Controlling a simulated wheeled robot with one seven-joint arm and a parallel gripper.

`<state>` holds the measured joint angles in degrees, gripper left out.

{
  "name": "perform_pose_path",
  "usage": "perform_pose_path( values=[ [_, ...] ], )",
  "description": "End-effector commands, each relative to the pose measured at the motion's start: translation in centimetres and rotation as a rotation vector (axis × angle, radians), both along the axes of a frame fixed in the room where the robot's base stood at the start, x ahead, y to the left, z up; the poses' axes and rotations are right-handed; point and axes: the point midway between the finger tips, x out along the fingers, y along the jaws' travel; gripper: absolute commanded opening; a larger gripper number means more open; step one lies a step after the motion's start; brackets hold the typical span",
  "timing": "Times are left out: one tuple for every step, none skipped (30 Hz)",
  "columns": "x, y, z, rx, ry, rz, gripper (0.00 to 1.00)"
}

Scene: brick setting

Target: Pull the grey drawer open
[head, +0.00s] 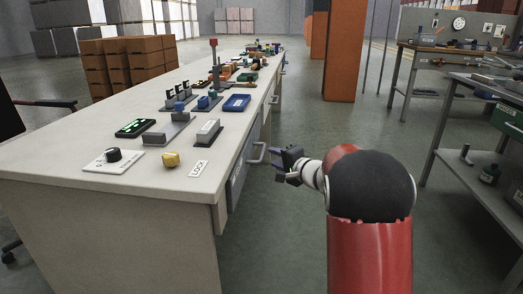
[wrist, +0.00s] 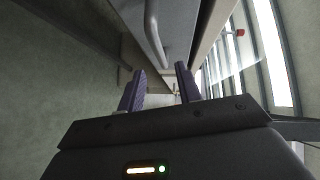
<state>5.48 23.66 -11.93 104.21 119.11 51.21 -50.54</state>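The grey drawer (head: 237,187) is in the right side of the long bench, near its front end. Its light bar handle (head: 258,154) stands out from the front. My gripper (head: 279,168) is just to the right of the handle in the head view, pointing toward the bench. In the wrist view my gripper (wrist: 160,88) shows two purple fingers apart with nothing between them. The handle (wrist: 152,35) is beyond the fingertips there, on the drawer front (wrist: 178,28). Finger and handle look apart. The drawer looks closed.
A metal shelf table (head: 460,170) stands at right. The floor between is clear.

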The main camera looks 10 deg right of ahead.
Motion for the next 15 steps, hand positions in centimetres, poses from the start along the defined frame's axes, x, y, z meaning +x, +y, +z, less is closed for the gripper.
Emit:
perform_pose_path(
  values=[
    [0.5,0.4,0.0,0.001,-0.001,0.002,0.34],
    [0.9,0.6,0.0,0.001,0.0,0.003,0.34],
    [1.4,0.9,-0.1,0.0,0.001,0.004,0.34],
    [1.9,1.1,-0.2,0.0,0.002,0.004,0.34],
    [2.3,1.4,-0.2,0.0,0.001,0.004,0.34],
    [2.9,1.7,-0.4,0.0,0.002,0.004,0.34],
    [3.4,1.9,-0.4,0.0,0.001,0.004,0.34],
    [3.8,2.1,-0.5,0.001,0.001,0.004,0.34],
    [4.3,2.4,-0.6,0.001,0.001,0.004,0.34],
    [4.7,2.6,-0.6,0.0,0.001,0.004,0.34],
    [5.0,2.7,-0.7,0.0,0.002,0.004,0.34],
    [5.4,2.9,-0.7,0.0,0.001,0.004,0.34],
    [5.6,3.0,-0.7,0.0,0.001,0.003,0.34],
    [5.8,3.1,-0.8,0.0,0.001,0.003,0.34],
    [6.1,3.2,-0.8,0.0,0.001,0.003,0.34]
  ],
)
